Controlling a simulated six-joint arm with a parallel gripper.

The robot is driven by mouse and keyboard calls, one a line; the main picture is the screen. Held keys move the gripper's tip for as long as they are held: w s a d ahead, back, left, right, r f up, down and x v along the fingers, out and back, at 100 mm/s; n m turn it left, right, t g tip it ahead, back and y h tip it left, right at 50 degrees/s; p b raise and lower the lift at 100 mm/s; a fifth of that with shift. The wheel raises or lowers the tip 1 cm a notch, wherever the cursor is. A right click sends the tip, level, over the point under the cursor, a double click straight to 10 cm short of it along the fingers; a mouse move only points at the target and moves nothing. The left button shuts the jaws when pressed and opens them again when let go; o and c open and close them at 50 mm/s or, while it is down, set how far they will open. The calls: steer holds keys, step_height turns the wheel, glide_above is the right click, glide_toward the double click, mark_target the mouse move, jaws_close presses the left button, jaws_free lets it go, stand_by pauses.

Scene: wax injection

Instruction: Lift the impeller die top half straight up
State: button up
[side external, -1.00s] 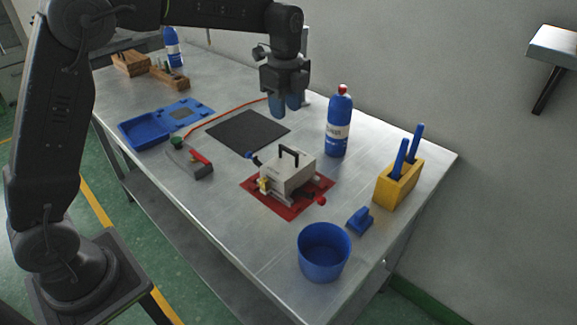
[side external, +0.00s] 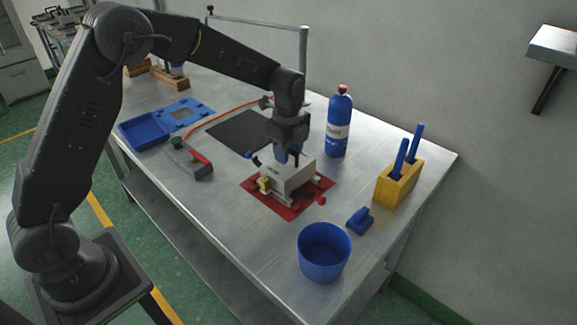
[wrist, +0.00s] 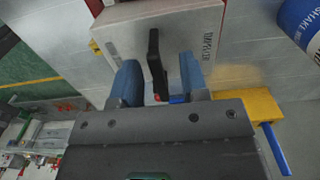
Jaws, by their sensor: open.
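The impeller die (side external: 284,177) is a pale grey block on a red base plate (side external: 289,211) near the middle of the bench. In the wrist view the die's top half (wrist: 126,43) shows from above with dark lettering and a black handle (wrist: 155,57). My gripper (side external: 288,156) is directly over the die, pointing down. In the wrist view its blue fingers (wrist: 160,75) are open, one on each side of the handle, with gaps visible. The handle is largely hidden by the fingers in the side view.
A yellow holder (side external: 397,185) with blue-handled tools, a small blue object (side external: 360,220) and a blue bucket (side external: 324,254) are to the right. A black mat (side external: 238,133) and blue tray (side external: 144,131) lie left.

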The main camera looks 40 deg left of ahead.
steer(key=shift+c, duration=0.4)
jaws_close()
steer(key=shift+r, duration=0.1)
stand_by(0.9)
